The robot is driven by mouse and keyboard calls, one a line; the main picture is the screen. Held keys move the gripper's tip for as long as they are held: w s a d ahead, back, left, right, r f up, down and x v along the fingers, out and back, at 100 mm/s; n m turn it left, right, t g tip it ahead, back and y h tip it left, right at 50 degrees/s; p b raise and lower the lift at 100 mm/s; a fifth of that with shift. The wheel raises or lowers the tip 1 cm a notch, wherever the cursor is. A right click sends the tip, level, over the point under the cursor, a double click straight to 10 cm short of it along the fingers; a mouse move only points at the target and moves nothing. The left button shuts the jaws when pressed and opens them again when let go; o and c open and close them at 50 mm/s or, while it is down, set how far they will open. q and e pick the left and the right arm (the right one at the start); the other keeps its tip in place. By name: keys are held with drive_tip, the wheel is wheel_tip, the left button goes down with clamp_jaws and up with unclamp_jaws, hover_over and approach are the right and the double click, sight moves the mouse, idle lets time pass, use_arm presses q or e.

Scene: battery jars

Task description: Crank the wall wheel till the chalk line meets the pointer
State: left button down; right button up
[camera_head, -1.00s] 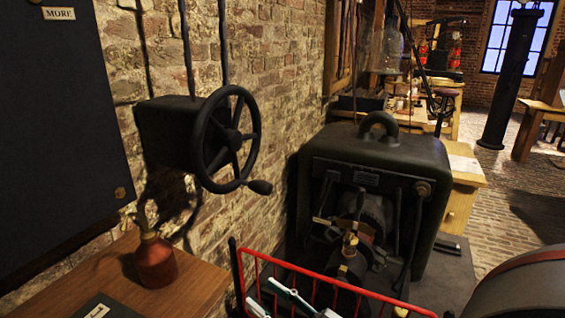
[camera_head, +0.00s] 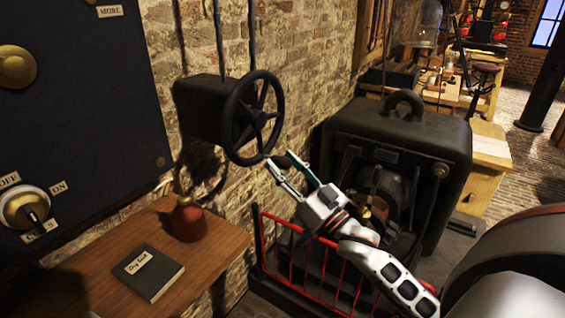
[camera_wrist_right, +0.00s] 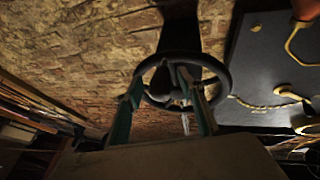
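The black spoked wall wheel (camera_head: 236,140) sits on a dark box (camera_head: 198,106) on the brick wall in the head view. In the right wrist view the wheel (camera_wrist_right: 226,82) lies ahead, beyond the two separated green fingers (camera_wrist_right: 162,108). I cannot make out a chalk line or pointer. My left gripper is out of view.
A dark panel (camera_head: 75,120) with knobs stands at left. Below it, a wooden shelf (camera_head: 100,275) holds a red bottle (camera_head: 188,221) and a dark book (camera_head: 148,272). A red railing (camera_head: 285,270) and a large dark machine (camera_head: 420,125) stand below and right of the wheel.

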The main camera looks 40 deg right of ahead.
drive_tip(key=shift+w+a+r, duration=0.1)
drive_tip(key=shift+w+r, duration=0.05)
drive_tip(key=shift+w, duration=0.25)
clamp_jaws()
